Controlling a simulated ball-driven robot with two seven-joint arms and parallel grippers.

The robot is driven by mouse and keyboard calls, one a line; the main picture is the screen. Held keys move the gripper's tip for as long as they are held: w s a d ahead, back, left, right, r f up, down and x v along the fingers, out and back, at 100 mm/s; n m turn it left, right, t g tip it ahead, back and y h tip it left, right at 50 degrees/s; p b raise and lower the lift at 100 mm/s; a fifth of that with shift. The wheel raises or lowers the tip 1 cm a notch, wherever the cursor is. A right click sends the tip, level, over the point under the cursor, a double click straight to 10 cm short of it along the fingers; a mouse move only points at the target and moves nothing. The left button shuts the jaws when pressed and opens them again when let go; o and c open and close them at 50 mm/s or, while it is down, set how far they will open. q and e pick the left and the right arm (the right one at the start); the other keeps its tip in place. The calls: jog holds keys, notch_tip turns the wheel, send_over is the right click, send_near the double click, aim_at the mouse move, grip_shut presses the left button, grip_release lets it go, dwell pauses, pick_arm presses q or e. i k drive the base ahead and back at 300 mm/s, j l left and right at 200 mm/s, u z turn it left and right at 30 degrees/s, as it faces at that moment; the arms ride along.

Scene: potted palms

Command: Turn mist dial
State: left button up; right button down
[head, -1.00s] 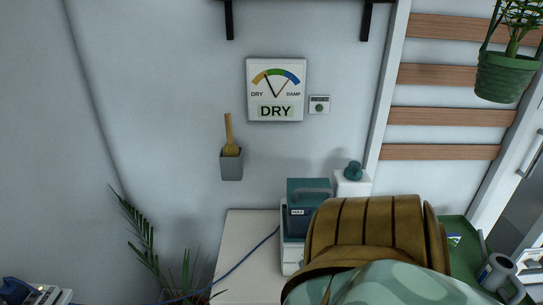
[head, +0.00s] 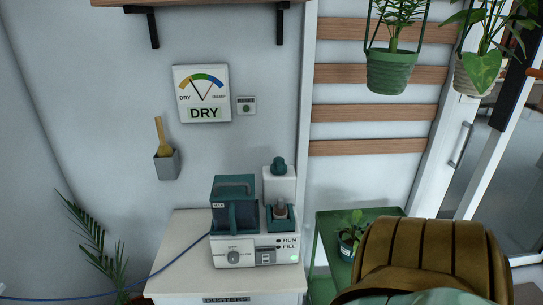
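A white mist machine (head: 272,254) stands on a white cabinet in the lower middle of the head view. Its round grey dial (head: 233,257) is on the front left, below the word OFF. A switch (head: 265,255) sits right of the dial, and RUN and FILL labels with a green light (head: 294,259) are at the far right. A dark teal tank (head: 234,203) marked MAX stands on the machine's left. The wall gauge (head: 202,94) has its needle left of centre and reads DRY. Neither of my grippers shows.
A large brown ribbed object (head: 430,258) with pale green below it fills the lower right foreground. A green stand (head: 318,258) with a plant (head: 351,232) is right of the cabinet (head: 185,228). A blue cable (head: 178,265) runs left. Pots hang upper right.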

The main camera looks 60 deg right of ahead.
aim_at(233, 257)
jog(key=i+l+z, duration=0.15)
jog(key=l+z, duration=0.15)
jog(key=z, duration=0.15)
jog(key=i+l+z, duration=0.15)
jog(key=z, duration=0.25)
jog(key=i+l+z, duration=0.25)
jog(key=z, duration=0.2)
